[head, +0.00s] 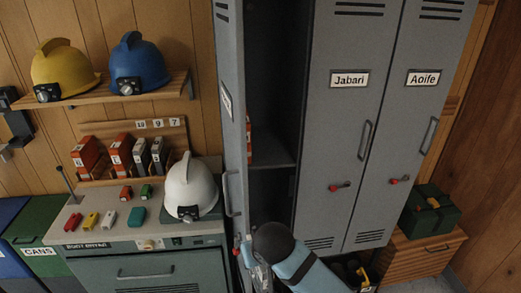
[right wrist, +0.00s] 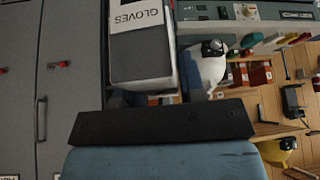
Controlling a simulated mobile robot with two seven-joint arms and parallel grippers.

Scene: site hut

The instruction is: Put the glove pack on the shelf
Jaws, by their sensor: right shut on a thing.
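The glove pack (right wrist: 140,48) is a grey and white box with an upside-down "GLOVES" label in the right wrist view. My right gripper (right wrist: 152,92) is shut on it, with the pack sticking out beyond the dark palm. In the head view my right arm reaches up from the bottom in front of the open locker; I cannot make out the pack there. The shelf (head: 270,160) is inside the open locker, above the arm, with a red item (head: 249,140) partly hidden at its left. My left gripper is not in view.
The open locker door (head: 231,130) stands at the left of the opening. Closed lockers labelled Jabari (head: 349,120) and Aoife (head: 425,110) are on the right. A white helmet (head: 189,187) sits on the cluttered bench at the left. The shelf's visible right part is clear.

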